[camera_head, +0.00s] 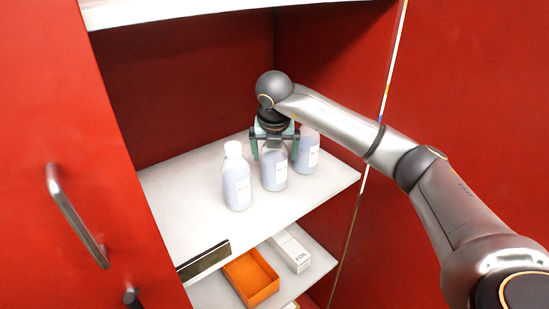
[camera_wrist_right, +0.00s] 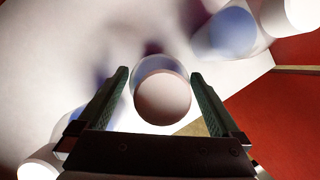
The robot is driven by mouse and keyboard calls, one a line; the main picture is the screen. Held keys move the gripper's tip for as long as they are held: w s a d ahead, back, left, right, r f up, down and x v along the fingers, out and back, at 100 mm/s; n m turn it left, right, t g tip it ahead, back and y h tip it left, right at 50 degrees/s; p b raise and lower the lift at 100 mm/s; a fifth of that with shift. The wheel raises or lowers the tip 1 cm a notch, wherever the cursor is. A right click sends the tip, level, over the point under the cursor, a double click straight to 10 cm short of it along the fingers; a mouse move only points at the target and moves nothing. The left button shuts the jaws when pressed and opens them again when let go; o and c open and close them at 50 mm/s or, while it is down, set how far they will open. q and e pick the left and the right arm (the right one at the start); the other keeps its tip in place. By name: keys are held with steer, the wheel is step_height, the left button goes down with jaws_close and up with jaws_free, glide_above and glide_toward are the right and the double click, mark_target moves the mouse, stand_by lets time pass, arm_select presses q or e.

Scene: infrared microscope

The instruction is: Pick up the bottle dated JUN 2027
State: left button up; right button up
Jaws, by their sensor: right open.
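Three clear bottles with bluish contents, white labels and pale caps stand upright in a row on the upper white shelf: a left bottle (camera_head: 237,180), a middle bottle (camera_head: 273,172) and a right bottle (camera_head: 307,153). The label print is too small to read, so I cannot tell which is dated JUN 2027. My right gripper (camera_head: 274,152) is open and points down over the middle bottle, a finger on either side of its top. In the right wrist view the middle bottle's round cap (camera_wrist_right: 162,97) lies between the fingertips, apart from both. My left gripper is not in view.
The red cabinet has a door with a metal handle (camera_head: 77,215) at left and a red wall close at right. The neighbouring bottles stand near my fingers. An orange tray (camera_head: 262,292) and a white FOIL box (camera_head: 291,253) sit on the lower shelf. The upper shelf's left part (camera_head: 180,205) is clear.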

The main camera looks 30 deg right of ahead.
steer(key=shift+w+f, duration=0.1)
steer(key=shift+c, duration=0.2)
steer(key=c, duration=1.5)
steer(key=shift+c, duration=0.2)
steer(key=shift+r, duration=0.2)
